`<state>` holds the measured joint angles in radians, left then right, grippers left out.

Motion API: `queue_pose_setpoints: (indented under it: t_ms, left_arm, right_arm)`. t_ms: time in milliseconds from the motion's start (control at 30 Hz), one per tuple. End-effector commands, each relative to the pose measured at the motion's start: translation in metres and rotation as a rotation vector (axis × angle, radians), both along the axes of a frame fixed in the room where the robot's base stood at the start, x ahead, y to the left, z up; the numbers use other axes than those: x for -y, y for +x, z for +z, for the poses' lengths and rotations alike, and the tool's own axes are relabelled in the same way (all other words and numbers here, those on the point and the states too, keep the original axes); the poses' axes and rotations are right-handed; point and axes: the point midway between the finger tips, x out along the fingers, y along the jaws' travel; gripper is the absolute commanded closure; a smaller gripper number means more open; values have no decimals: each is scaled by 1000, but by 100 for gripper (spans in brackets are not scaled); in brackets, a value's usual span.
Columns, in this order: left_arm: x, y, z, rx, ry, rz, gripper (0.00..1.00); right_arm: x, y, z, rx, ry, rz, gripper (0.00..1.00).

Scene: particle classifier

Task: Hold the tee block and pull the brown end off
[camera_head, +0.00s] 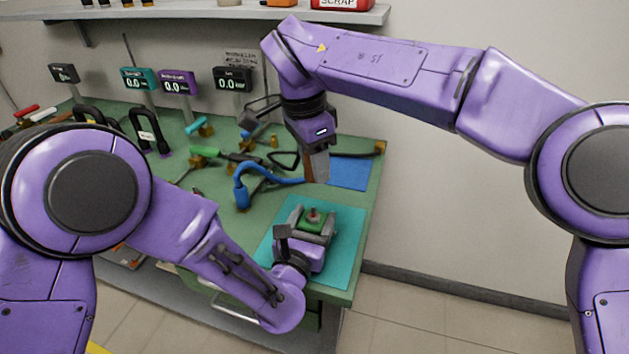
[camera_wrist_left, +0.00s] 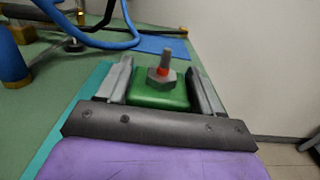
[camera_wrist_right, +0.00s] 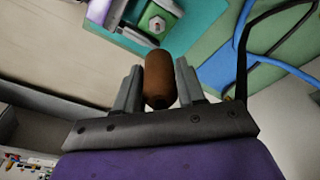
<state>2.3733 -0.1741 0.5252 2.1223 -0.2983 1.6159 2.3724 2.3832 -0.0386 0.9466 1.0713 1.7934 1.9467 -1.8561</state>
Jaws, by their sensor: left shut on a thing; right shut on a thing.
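The green tee block (camera_head: 314,223) sits between the fingers of my left gripper (camera_head: 312,222), low over the teal mat. In the left wrist view the block (camera_wrist_left: 158,96) is gripped from both sides, with a grey nut, red ring and threaded stub on top. My right gripper (camera_head: 317,168) points down, above and behind the block. It is shut on the brown end (camera_wrist_right: 158,80), a rounded brown cylinder. The brown end is apart from the block, with a visible gap between them. The block also shows in the right wrist view (camera_wrist_right: 155,20).
The teal mat (camera_head: 345,235) lies on the green bench (camera_head: 365,150) near its right edge. A blue mat (camera_head: 350,174) is behind it. A blue hose (camera_head: 242,182) and several tools lie to the left. Small displays (camera_head: 232,80) stand at the back, under a shelf (camera_head: 225,13).

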Motion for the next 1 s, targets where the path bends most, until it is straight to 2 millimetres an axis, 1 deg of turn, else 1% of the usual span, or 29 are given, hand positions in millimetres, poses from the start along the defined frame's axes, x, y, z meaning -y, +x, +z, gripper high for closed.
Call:
queue_pose_setpoints:
  t_ms: [367, 1000]
  left_arm:
    - [0, 0, 0, 1, 0, 1, 95]
    - [0, 0, 0, 1, 0, 1, 95]
  right_arm:
    - [0, 0, 5, 0, 0, 0, 91]
    - [0, 0, 42, 0, -1, 0, 91]
